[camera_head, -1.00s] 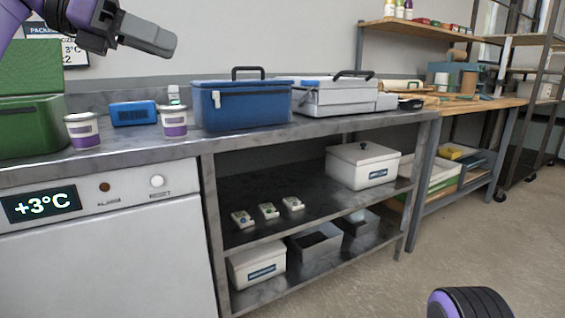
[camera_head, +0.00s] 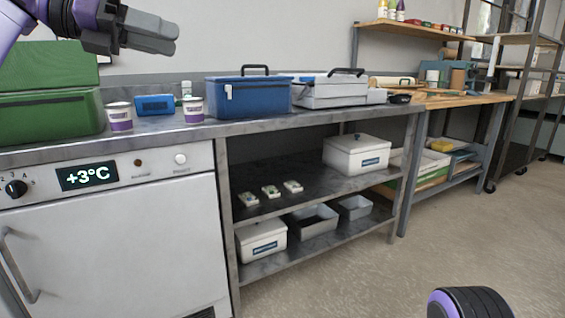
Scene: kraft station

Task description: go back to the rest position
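My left gripper (camera_head: 150,32) is in the upper left of the head view, raised above the counter and apart from everything on it. Its fingers lie close together in this side view, and I cannot tell whether there is a gap between them. I see nothing held in it. A rounded black and purple part of mine shows at the bottom right. My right gripper's fingers are not in view.
A metal counter (camera_head: 165,131) holds a green box (camera_head: 50,115), two cups (camera_head: 119,118) (camera_head: 193,110), a blue pack (camera_head: 154,105), a blue cooler (camera_head: 250,98) and a grey case (camera_head: 325,92). A fridge (camera_head: 120,240) stands below left. The floor (camera_head: 480,220) at right is clear.

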